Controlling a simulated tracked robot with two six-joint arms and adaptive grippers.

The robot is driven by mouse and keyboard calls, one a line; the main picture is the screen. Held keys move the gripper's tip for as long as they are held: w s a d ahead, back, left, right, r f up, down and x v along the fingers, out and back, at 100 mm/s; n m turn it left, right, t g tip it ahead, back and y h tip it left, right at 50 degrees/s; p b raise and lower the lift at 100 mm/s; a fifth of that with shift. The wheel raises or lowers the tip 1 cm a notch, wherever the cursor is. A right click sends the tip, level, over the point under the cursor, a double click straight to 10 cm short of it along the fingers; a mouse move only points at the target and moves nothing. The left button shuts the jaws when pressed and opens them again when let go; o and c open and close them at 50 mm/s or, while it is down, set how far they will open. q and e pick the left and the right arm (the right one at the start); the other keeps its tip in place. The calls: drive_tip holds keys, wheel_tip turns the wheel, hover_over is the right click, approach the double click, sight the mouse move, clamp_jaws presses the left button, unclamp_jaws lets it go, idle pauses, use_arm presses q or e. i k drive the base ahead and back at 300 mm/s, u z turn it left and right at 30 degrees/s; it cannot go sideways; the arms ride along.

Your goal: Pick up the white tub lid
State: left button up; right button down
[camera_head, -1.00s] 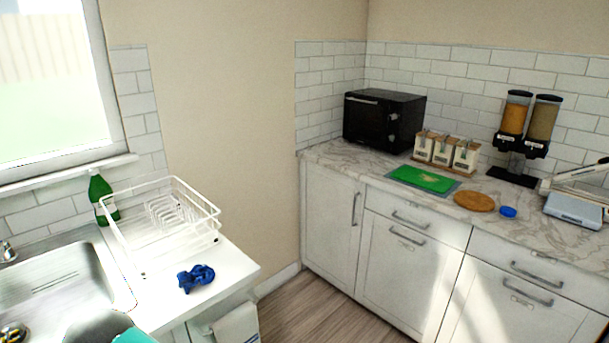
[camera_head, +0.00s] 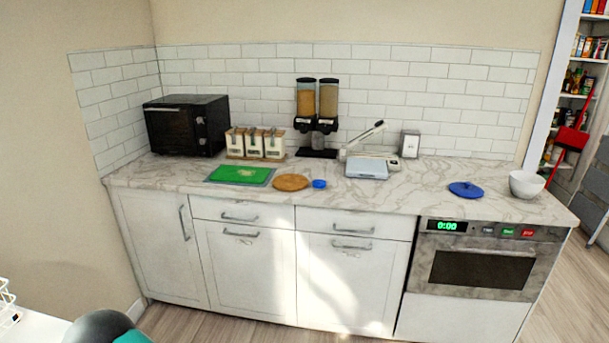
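I cannot make out a white tub lid in the head view. A flat blue lid with a knob (camera_head: 466,189) lies on the right part of the marble counter (camera_head: 420,185). A small round blue object, perhaps a cap (camera_head: 319,184), lies beside a round wooden board (camera_head: 290,182). A white bowl (camera_head: 526,184) stands at the counter's right end. Neither of my grippers is in view.
On the counter are a black microwave (camera_head: 187,125), a green board (camera_head: 240,174), jars (camera_head: 258,143), a dispenser (camera_head: 317,112) and a scale (camera_head: 367,168). An oven (camera_head: 483,266) sits below.

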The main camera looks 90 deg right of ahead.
sight(466, 189)
drive_tip(key=u, duration=1)
drive_tip(key=i, duration=0.15)
drive_tip(key=z, duration=2.45)
drive_tip(key=i, duration=0.2)
drive_tip(key=z, duration=1.8)
drive_tip(key=i, duration=0.35)
drive_tip(key=z, duration=1.45)
drive_tip(key=i, duration=1.8)
drive_tip(key=u, duration=0.5)
